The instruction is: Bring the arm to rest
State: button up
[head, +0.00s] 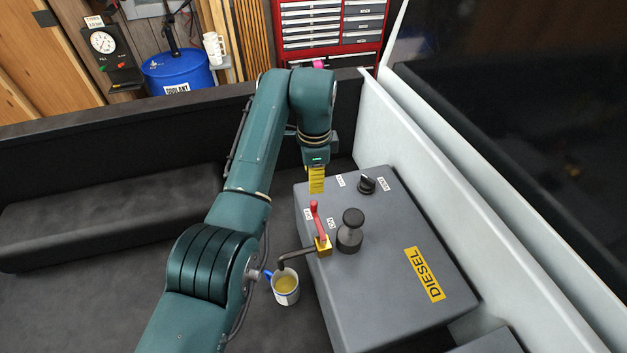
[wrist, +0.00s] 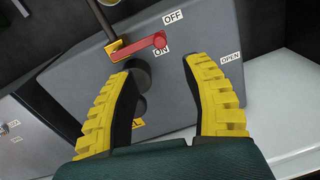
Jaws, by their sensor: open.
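My gripper (head: 316,184) has yellow ribbed fingers and hangs above the far left part of the grey diesel tank (head: 385,300). In the wrist view the fingers (wrist: 163,72) are spread with nothing between them, only the tank top behind. A red lever (head: 315,217) on a brass valve (head: 323,246) stands below and nearer the head camera than my gripper. In the wrist view the lever (wrist: 140,46) has its tip near the ON and OFF labels; I cannot tell its setting. My arm is raised and bent.
A white mug (head: 287,294) with yellow liquid stands under the valve's spout. A black pump knob (head: 350,232) and a small black dial (head: 367,184) rise from the tank. The pale bed wall (head: 470,205) runs along the right.

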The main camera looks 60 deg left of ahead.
aim_at(349, 215)
dwell(0.4)
